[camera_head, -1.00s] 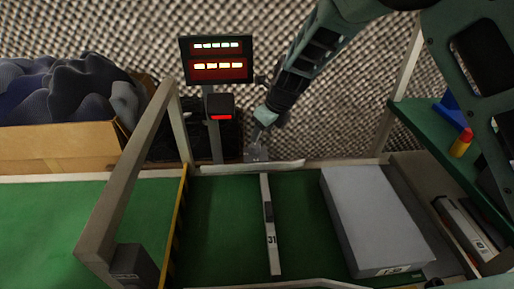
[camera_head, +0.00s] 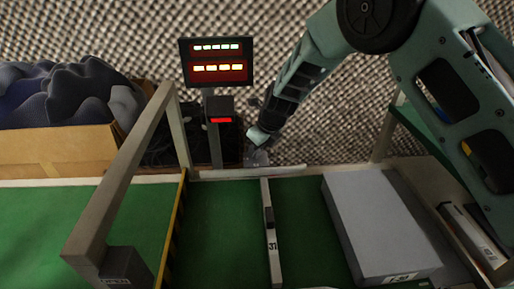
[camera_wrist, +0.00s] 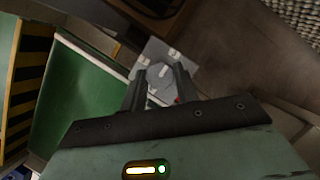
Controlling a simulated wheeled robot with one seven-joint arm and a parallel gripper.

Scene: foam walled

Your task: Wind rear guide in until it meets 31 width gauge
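The 31 width gauge (camera_head: 272,262) is a pale strip with a dark slot, lying front to back on the green bed. The rear guide (camera_head: 232,174) appears to be the pale bar across the bed's back edge. The gauge's far end is close to it; I cannot tell whether they touch. My gripper (camera_head: 257,158) is just behind this bar, pointing down. In the wrist view my gripper (camera_wrist: 160,77) has its fingers apart on either side of a grey rounded part (camera_wrist: 159,73) on a pale plate. I cannot tell whether they press on it.
A grey block (camera_head: 380,225) lies on the bed right of the gauge. A display post (camera_head: 217,62) with lit rows and a red light stands behind left. A frame post (camera_head: 125,185) and a yellow-black edge (camera_head: 173,230) bound the left. A box of dark foam (camera_head: 65,150) stands behind left.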

